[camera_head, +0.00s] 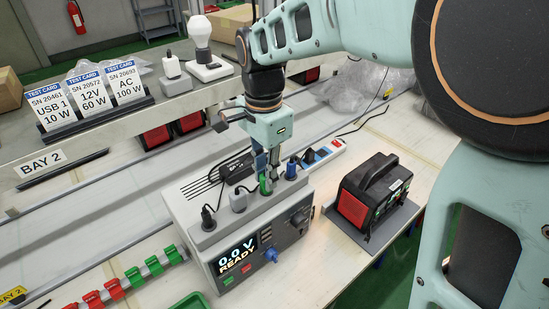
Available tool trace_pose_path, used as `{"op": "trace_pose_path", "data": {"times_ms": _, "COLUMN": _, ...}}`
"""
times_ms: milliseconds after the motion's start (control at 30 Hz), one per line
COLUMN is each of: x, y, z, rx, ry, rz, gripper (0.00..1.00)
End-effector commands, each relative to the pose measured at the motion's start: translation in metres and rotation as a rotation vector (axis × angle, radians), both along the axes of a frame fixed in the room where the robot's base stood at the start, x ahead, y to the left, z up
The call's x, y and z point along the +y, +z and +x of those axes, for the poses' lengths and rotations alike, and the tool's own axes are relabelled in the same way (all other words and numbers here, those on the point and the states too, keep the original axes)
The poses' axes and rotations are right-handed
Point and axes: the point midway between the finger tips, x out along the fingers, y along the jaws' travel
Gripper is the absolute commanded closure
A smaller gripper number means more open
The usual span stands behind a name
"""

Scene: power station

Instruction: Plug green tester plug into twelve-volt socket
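The grey tester (198,243) stands on the bench with a lit display reading 0.0 V READY. The green tester plug (266,187) is upright at the tester's top, towards its right side. My gripper (266,172) points down over it, with its fingers at the plug's upper part. Whether they are shut on it is too small to tell, and so is whether the plug is seated in the top. A black and red power station (376,194) with a handle stands to the right. I cannot make out a twelve-volt socket on it.
A power strip (325,154) lies behind. Test cards (88,92) stand on the shelf. Red and green clips (115,289) line the front left.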

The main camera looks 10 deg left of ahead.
Motion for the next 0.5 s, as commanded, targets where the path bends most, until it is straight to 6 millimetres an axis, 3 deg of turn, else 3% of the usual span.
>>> {"op": "trace_pose_path", "data": {"times_ms": 133, "x": 0.0000, "y": 0.0001, "z": 0.0000, "rx": 0.000, "ry": 0.000, "rz": 0.000, "gripper": 1.00}}
{"op": "trace_pose_path", "data": {"times_ms": 500, "x": 0.0001, "y": 0.0094, "z": 0.0002, "rx": -0.001, "ry": 0.000, "rz": 0.001, "gripper": 1.00}}
